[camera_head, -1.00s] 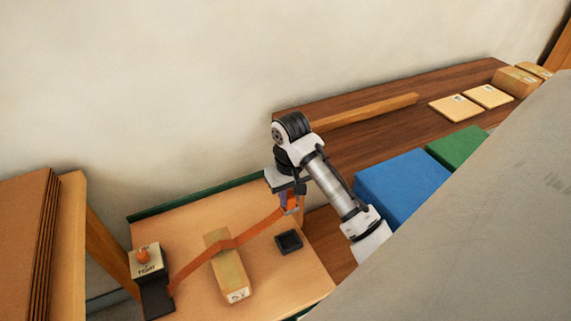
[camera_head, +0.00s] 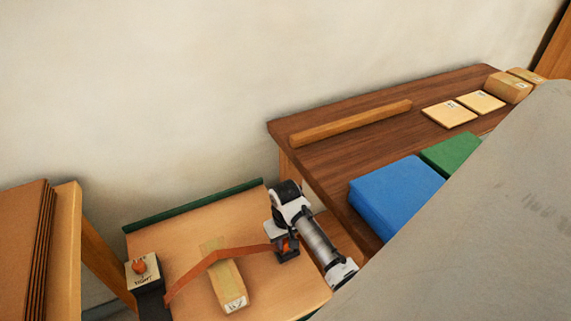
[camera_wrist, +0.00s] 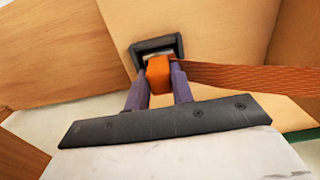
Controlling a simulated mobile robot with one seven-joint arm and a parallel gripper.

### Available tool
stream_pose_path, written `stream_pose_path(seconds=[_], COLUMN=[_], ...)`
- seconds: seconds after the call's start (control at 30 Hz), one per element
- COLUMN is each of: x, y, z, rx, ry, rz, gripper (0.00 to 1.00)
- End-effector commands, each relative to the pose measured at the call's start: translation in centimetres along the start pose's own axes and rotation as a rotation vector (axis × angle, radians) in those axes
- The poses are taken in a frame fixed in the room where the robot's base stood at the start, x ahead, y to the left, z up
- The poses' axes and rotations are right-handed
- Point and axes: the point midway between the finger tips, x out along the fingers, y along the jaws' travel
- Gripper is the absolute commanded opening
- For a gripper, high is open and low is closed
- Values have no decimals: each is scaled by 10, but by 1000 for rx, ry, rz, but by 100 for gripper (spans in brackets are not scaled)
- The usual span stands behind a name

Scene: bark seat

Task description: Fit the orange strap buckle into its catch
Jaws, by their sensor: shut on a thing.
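The orange strap (camera_head: 222,254) runs from the dark block at the left of the light wooden board, over a wooden block, to my gripper. Its orange buckle (camera_wrist: 159,75) is between the purple fingers of my gripper (camera_wrist: 158,88), which is shut on it. The dark square catch (camera_wrist: 146,47) lies at the buckle's tip in the wrist view, and the buckle overlaps its near edge. I cannot tell how far the buckle is inside. In the head view my gripper (camera_head: 286,246) is low over the catch (camera_head: 288,257), hiding part of it.
The wooden block (camera_head: 228,285) lies under the strap. A box with an orange knob (camera_head: 139,267) stands at the board's left. Blue (camera_head: 396,195) and green (camera_head: 452,150) blocks and a wooden bar (camera_head: 350,123) are on the dark table to the right.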

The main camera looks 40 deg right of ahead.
Motion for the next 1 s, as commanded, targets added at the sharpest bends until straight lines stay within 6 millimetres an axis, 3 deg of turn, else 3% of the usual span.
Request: stream_pose_path(seconds=[0.47,0.5,0.67,1.0], x=[7,8,7,2], y=[0,1,1,1], z=[0,0,0,0], rx=[1,1,1,0], ry=[1,0,0,1], rz=[0,1,1,1], gripper=[0,25,45,45])
